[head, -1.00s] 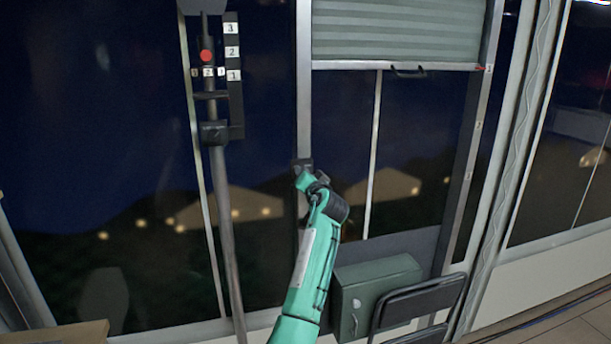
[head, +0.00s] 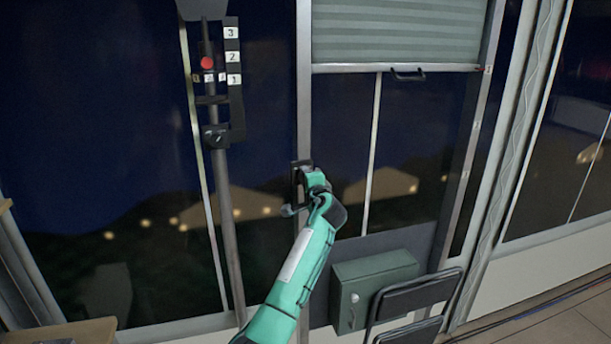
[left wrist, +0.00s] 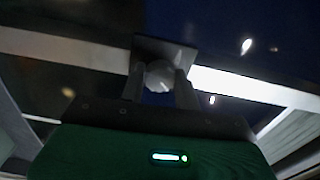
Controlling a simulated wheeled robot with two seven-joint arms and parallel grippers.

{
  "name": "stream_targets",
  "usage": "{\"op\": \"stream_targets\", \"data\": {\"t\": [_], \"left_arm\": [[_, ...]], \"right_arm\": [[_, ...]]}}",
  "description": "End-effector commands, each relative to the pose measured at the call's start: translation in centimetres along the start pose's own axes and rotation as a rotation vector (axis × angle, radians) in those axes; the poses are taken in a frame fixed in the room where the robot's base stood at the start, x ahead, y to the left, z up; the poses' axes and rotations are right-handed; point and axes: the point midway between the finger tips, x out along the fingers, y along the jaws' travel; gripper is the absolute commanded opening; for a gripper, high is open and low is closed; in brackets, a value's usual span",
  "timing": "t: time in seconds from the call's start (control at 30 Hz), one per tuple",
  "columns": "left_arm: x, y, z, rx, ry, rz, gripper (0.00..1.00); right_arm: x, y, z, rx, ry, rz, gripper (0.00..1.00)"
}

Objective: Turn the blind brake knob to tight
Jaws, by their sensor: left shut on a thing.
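The blind brake knob (left wrist: 159,76) is a pale rounded knob on a dark square plate (left wrist: 163,50) in the left wrist view. My left gripper (left wrist: 161,80) has one finger on each side of the knob and is shut on it. In the head view the dark plate (head: 296,172) sits on the grey window post, and my teal left arm reaches up to it from below. The wrist hides the knob there, and I cannot read any tight mark. The green slatted blind (head: 397,32) hangs partly down, right of the post. My right gripper is out of view.
A black handle (head: 408,75) is on the blind's bottom rail. A grey pole (head: 224,200) with a red knob (head: 207,63) and a numbered scale (head: 233,70) stands to the left. A green box (head: 374,288) and a dark folding chair (head: 415,296) are low at right.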

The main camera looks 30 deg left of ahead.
Motion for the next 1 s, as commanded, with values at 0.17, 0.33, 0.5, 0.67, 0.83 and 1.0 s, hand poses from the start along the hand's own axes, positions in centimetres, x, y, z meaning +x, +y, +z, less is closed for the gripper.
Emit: {"op": "stream_targets", "data": {"t": [0.17,0.33,0.5,0.67,0.83,1.0], "left_arm": [[-0.02,-0.06,-0.05,0.047,0.001,0.000,0.09],[-0.04,0.02,-0.07,0.064,0.001,0.000,0.09],[-0.04,0.05,-0.07,0.067,0.001,0.000,0.09],[-0.04,0.06,-0.07,0.067,0.001,0.000,0.09],[-0.03,0.05,-0.05,0.066,0.001,0.000,0.54],[-0.02,0.04,-0.03,0.065,0.001,0.000,0.54]], "right_arm": [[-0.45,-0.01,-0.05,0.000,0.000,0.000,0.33],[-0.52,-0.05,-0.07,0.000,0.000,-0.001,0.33],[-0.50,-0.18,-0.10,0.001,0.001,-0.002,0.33],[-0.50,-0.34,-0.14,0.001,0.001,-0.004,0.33],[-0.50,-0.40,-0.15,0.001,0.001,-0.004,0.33],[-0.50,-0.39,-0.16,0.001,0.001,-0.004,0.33]]}}
